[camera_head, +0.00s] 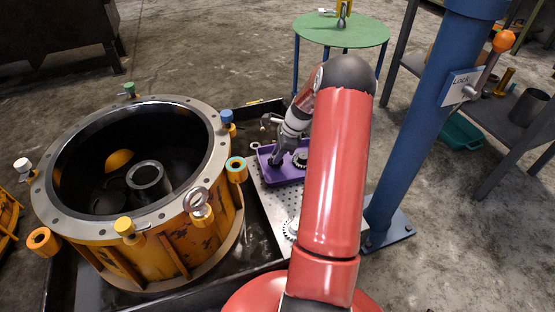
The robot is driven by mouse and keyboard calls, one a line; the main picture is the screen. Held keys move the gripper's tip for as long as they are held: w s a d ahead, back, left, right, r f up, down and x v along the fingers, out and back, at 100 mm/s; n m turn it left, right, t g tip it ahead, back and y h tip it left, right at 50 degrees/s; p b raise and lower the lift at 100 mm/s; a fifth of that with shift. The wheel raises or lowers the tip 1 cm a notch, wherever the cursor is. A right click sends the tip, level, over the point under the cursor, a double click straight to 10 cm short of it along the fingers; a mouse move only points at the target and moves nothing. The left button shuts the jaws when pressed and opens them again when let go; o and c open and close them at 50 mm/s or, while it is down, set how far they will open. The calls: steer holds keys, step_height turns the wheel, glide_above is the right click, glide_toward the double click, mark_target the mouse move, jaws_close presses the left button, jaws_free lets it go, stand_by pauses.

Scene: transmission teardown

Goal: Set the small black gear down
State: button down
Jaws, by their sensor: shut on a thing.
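My gripper (277,154) points down over the purple tray (291,179), at the far end of my red arm. It is shut on a small dark piece, the small black gear (275,163), low in the left part of the tray. The fingers cover much of the gear, and I cannot tell whether it touches the tray floor. A grey toothed gear (300,159) is in the tray just to the right, partly behind my arm.
The tray is on a perforated metal plate (268,206) with another gear (290,228) on it. A large orange housing (182,252) stands at left. A blue column (408,125) rises at right. A round green table (341,30) is behind.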

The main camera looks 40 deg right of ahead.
step_height(320, 180, down, 2)
steer(key=shift+f, duration=0.2)
steer(key=shift+r, duration=0.1)
steer(key=c, duration=1.1)
jaws_free()
steer(key=shift+c, duration=0.2)
